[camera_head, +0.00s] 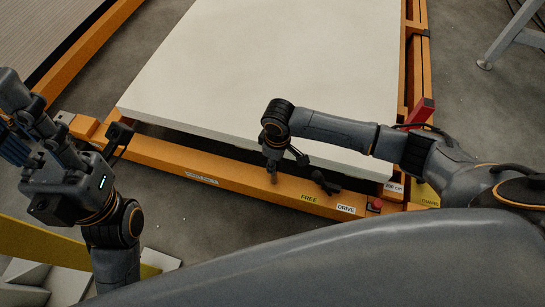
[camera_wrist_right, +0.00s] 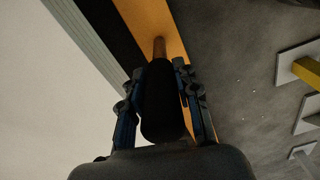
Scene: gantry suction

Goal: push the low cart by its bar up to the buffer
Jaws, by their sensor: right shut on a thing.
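My right gripper (camera_head: 273,160) is over the near orange beam (camera_head: 165,158), at the edge of a large white slab (camera_head: 270,65). In the right wrist view, its fingers (camera_wrist_right: 163,92) are shut on a dark rounded grip (camera_wrist_right: 160,115). A brown rod end (camera_wrist_right: 159,47) shows beyond the grip, against the orange beam. My left gripper (camera_head: 22,140) is at the far left, away from the beam; its finger gap is unclear. I cannot tell any low cart, bar or buffer for certain.
Labels FREE (camera_head: 308,198) and DRIVE (camera_head: 346,209) are on the beam, near a black fitting (camera_head: 325,183) and a red knob (camera_head: 376,205). A red block (camera_head: 421,111) stands at the right rail.

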